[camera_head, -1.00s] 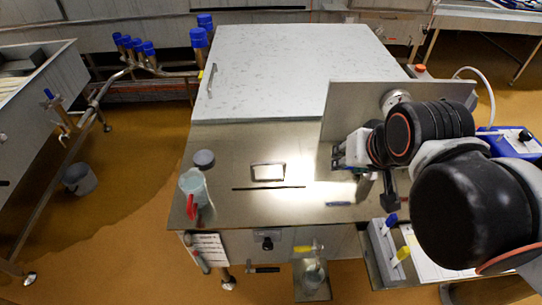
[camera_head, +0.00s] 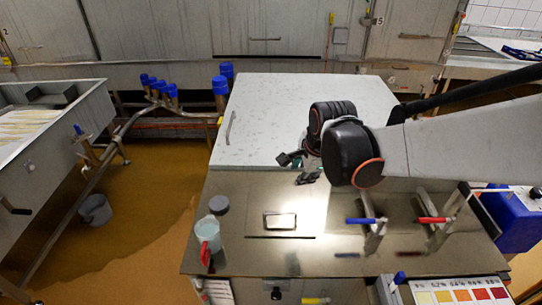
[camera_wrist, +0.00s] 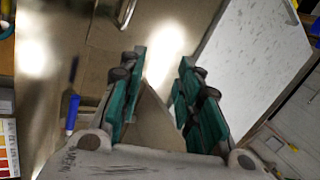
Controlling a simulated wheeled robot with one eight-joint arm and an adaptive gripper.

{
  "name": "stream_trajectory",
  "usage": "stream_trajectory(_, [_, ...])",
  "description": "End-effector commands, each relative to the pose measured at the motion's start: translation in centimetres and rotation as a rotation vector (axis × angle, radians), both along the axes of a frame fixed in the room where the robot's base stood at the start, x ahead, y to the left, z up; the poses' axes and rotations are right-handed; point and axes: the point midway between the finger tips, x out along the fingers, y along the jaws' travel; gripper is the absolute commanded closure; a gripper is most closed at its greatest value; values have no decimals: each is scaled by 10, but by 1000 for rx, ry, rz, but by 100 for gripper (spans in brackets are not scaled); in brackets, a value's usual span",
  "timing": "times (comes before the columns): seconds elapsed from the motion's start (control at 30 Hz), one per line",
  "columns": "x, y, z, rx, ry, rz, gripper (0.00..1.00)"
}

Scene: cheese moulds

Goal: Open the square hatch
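The square hatch looks to be the thin-outlined panel (camera_head: 258,231) in the steel worktop, with a small rectangular framed handle (camera_head: 280,221) on it. It lies flush and closed, with bright glare beside it. A metal frame (camera_wrist: 125,12), probably that handle, shows at the top of the wrist view. My gripper (camera_head: 303,170) is above the worktop near the front edge of the large pale lid, behind and a little right of the hatch. In the wrist view my gripper (camera_wrist: 160,95) has its two green-padded fingers apart, with nothing between them.
The large pale lid (camera_head: 270,120) lies behind the hatch. A clear jug with a red handle (camera_head: 207,234) and a grey round cap (camera_head: 219,204) stand left. Blue-handled (camera_head: 365,220) and red-handled (camera_head: 433,220) fittings stand right. A colour chart (camera_head: 462,292) is front right.

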Motion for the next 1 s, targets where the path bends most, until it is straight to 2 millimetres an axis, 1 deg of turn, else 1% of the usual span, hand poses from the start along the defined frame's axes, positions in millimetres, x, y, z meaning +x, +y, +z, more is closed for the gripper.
stream_trajectory(0.03, [10, 9, -5, 27, 16, -49, 69])
stream_trajectory(0.1, [16, 20, -14, 55, 52, -120, 69])
stream_trajectory(0.13, [13, 27, -18, 53, 81, -144, 69])
stream_trajectory(0.2, [-3, 40, -24, 19, 157, -182, 69])
stream_trajectory(0.3, [-19, 46, -29, -23, 217, -215, 69])
stream_trajectory(0.43, [-26, 48, -35, -46, 243, -232, 69])
stream_trajectory(0.57, [-24, 47, -49, -47, 245, -234, 69])
stream_trajectory(1.0, [-7, 46, -132, -46, 244, -235, 69])
